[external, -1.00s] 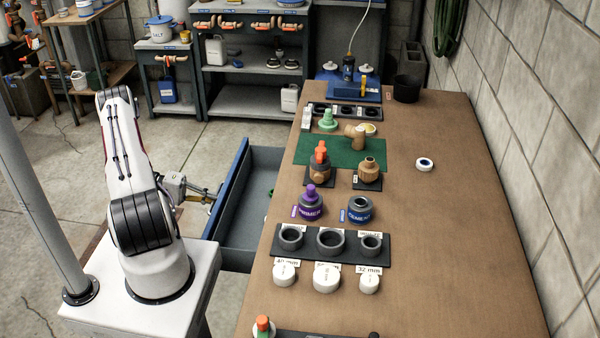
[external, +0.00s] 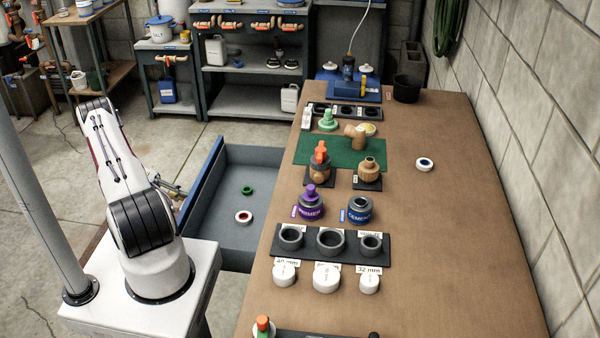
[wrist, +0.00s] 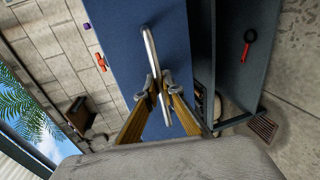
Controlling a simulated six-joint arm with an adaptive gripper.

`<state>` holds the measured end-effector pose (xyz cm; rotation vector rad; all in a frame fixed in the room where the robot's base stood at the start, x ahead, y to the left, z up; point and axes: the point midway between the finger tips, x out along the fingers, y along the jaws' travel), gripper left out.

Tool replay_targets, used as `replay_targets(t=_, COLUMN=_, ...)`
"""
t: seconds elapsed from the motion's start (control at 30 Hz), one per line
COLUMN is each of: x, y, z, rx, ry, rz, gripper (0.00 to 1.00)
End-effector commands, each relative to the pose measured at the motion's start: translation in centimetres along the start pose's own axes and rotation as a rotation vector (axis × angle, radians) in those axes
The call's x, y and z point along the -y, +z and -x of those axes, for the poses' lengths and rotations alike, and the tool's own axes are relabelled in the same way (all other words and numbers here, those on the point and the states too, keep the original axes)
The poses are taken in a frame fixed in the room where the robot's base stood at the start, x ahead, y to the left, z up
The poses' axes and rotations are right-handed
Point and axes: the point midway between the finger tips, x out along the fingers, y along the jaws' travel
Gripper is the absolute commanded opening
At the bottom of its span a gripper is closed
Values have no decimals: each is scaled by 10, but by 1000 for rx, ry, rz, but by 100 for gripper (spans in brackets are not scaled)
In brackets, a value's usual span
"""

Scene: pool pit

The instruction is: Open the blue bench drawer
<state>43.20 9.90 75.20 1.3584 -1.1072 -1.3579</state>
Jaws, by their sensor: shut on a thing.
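The blue bench drawer (external: 204,178) is pulled well out from the left side of the bench in the external view, and its grey inside shows. Its blue front (wrist: 125,40) fills the upper middle of the wrist view. A silver bar handle (wrist: 149,45) is on that front. My gripper (wrist: 159,82) is shut on the handle, with one finger on each side. In the external view my gripper (external: 177,190) is at the drawer's outer face, partly hidden by my arm.
A green ring (external: 247,190) and a white and red ring (external: 243,217) lie in the drawer. The brown bench top (external: 430,240) carries fittings, primer and cement jars and a green mat (external: 310,150). Clear concrete floor (external: 180,140) lies left of the drawer.

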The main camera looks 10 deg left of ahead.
Motion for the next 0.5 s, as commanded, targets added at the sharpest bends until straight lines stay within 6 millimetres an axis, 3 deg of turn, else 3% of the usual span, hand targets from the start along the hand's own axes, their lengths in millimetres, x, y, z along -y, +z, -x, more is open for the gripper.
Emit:
replay_targets(t=0.07, x=0, y=-1, z=0, rx=-3, ry=-2, rz=-2, gripper=14)
replay_targets(t=0.5, x=0, y=-1, z=2, rx=-2, ry=-1, rz=-1, gripper=14)
